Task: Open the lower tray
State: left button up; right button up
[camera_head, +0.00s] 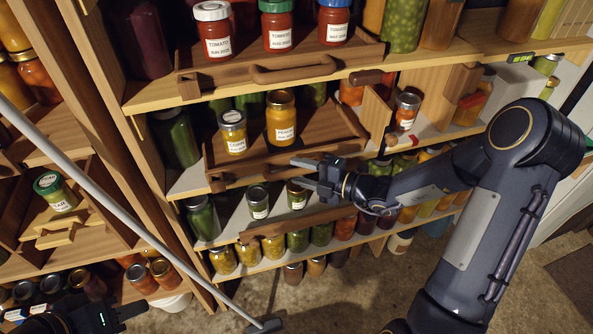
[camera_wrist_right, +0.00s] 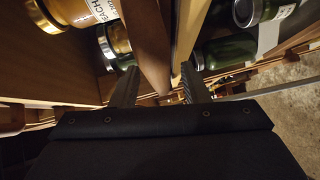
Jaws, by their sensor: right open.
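The lower tray (camera_head: 325,125) is a brown wooden tray on the middle shelf, under an upper tray (camera_head: 200,84) with a curved handle. It holds a corn jar (camera_head: 233,135) and a peach jar (camera_head: 281,122). My right gripper (camera_head: 305,178) is open at the tray's front edge. In the right wrist view, a wooden piece (camera_wrist_right: 150,40) of the tray front reaches down between my spread fingers (camera_wrist_right: 160,88); I cannot tell if they touch it. My left gripper (camera_head: 100,318) is dark at the bottom left, and its jaws are unclear.
Tomato jars (camera_head: 278,28) stand in the upper tray. Small jars (camera_head: 258,202) stand on the shelf below, close under my right gripper. A side shelf with a green-lidded jar (camera_head: 55,191) is at the left.

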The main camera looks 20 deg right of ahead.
jog(key=shift+w+a+f, duration=0.1)
jog(key=shift+w+a, duration=0.35)
jog(key=shift+a, duration=0.1)
grip_shut()
